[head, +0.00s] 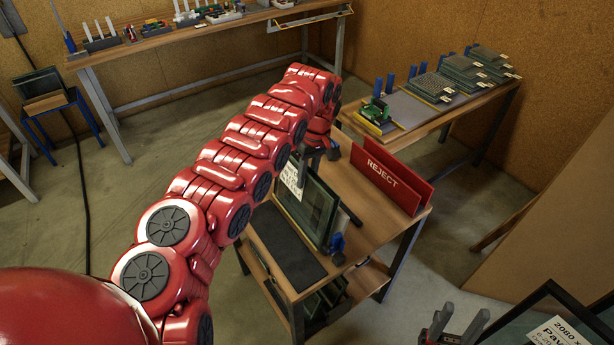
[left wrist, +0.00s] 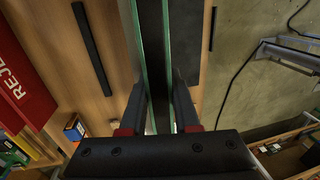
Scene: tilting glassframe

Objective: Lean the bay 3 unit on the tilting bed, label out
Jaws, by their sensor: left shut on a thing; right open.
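A glass unit (head: 318,213) with dark edging and a white label (head: 292,178) stands upright on the wooden table (head: 358,222), beside a flat black pad (head: 285,245). My left gripper (head: 313,157) is shut on its upper edge. In the left wrist view the unit (left wrist: 152,45) shows edge-on, with green glass edges around a dark spacer, between the fingers of the left gripper (left wrist: 157,105). The label faces left in the head view; its text is too small to read. My right gripper (head: 455,322) is open and empty at the bottom. I cannot tell which part is the tilting bed.
A large dark-framed panel (head: 560,318) with a label is close to my right gripper. A side bench (head: 440,112) holds stacked glass pieces.

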